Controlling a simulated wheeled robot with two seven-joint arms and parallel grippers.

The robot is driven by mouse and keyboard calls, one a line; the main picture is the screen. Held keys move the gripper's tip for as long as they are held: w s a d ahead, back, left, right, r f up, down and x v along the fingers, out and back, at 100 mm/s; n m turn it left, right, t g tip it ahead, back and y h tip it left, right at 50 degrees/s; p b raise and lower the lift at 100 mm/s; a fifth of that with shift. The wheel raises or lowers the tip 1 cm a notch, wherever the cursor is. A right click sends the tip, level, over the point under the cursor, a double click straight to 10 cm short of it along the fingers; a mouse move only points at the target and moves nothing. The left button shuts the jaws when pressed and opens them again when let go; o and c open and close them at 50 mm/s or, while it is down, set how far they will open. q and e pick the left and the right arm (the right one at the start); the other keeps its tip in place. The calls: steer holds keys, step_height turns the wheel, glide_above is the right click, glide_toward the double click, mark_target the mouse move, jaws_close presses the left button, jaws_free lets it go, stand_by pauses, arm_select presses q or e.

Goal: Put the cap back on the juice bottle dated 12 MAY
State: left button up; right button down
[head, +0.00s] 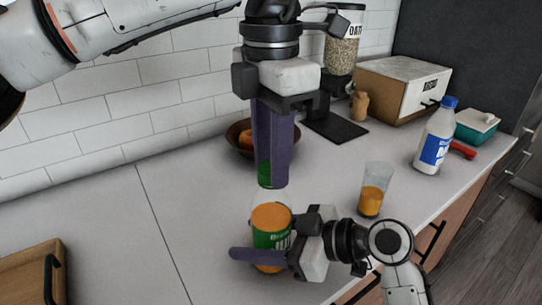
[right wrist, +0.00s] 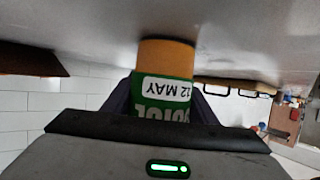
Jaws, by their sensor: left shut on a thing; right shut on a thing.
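The juice bottle (head: 271,239), with orange juice and a green label, stands on the light counter in the head view. In the right wrist view the label of the bottle (right wrist: 166,92) reads 12 MAY. My right gripper (head: 262,257) is shut around the bottle, one purple finger showing across its front. My left gripper (head: 271,182) points down above the bottle, shut on a green cap (head: 265,173) that shows partly between its purple fingers. The cap is apart from the juice and label below; the clear neck is hard to make out.
A glass of juice (head: 371,200) stands right of the bottle. A milk bottle (head: 434,145) stands farther right. A brown bowl (head: 236,133) is behind my left gripper, and a wooden box (head: 22,262) is at the lower left. The counter's left middle is clear.

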arm_select(q)
steer(key=m, duration=0.3)
steer(key=shift+m, duration=0.3)
steer(key=o, duration=1.2)
steer(key=shift+o, duration=0.2)
step_height(320, 180, up, 12)
arm_select(e)
steer(key=c, duration=0.7)
jaws_free()
steer(key=shift+o, duration=0.2)
